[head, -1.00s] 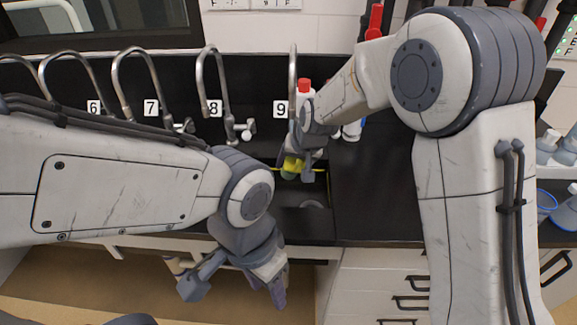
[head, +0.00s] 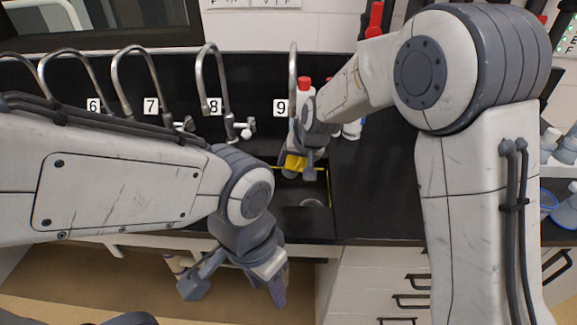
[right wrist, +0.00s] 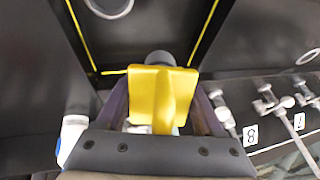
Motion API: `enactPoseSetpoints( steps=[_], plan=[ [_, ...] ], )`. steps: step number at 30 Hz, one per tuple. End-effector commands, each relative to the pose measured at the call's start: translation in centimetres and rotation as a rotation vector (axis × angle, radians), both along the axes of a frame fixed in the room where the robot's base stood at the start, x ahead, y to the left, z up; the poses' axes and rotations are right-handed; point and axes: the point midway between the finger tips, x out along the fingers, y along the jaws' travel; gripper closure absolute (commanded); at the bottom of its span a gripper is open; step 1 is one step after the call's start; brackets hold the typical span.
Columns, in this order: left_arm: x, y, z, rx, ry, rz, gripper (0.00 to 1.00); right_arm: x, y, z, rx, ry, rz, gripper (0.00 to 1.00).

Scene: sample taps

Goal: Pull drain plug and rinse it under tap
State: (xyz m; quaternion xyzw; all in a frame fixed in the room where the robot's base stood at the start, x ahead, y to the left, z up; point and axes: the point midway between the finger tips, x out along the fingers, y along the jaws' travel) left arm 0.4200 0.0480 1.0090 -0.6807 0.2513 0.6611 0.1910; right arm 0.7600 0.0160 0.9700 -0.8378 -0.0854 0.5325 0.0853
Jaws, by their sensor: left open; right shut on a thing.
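My right gripper (head: 298,170) is shut on a yellow drain plug (head: 294,162) over the dark sink (head: 285,215), close to the tap marked 9 (head: 293,75). In the right wrist view the plug's yellow handle (right wrist: 160,95) sits between the fingers of this gripper (right wrist: 162,112), with a dark round end beyond it. A round drain opening (head: 312,203) shows in the sink, apart from the plug. My left gripper (head: 235,288) is open and empty, low in front of the counter edge. I cannot tell whether water runs.
Several curved taps, including the one marked 8 (head: 207,80), stand along the back. White drawers (head: 385,285) lie below, and blue-rimmed glassware (head: 565,215) is at the far right.

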Motion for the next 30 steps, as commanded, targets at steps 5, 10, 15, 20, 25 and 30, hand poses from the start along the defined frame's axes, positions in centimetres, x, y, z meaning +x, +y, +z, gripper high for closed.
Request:
enactPoseSetpoints(
  steps=[5, 10, 15, 20, 25, 30],
  plan=[
    [0.0, 0.0, 0.1, 0.000, 0.000, 0.000, 0.50, -0.5, 0.2, 0.2, 0.001, -0.003, 0.001, 1.00],
    [0.0, 0.0, 0.3, 0.000, 0.000, 0.000, 0.50, -1.9, 0.5, 0.2, 0.001, -0.001, 0.001, 1.00],
    [0.0, 0.0, 0.6, 0.000, 0.000, 0.000, 0.50, -3.2, 0.7, 0.2, 0.000, -0.001, 0.002, 1.00],
    [0.0, 0.0, 1.0, 0.000, 0.000, 0.000, 0.50, -4.5, 0.9, 0.2, 0.001, -0.001, 0.001, 1.00],
    [0.0, 0.0, 1.8, 0.000, 0.000, 0.000, 0.50, -5.8, 1.2, 0.4, 0.000, -0.001, 0.002, 1.00],
    [0.0, 0.0, 2.6, 0.000, 0.000, 0.000, 0.50, -7.1, 1.4, 0.3, 0.000, 0.000, 0.001, 1.00]
  ],
)
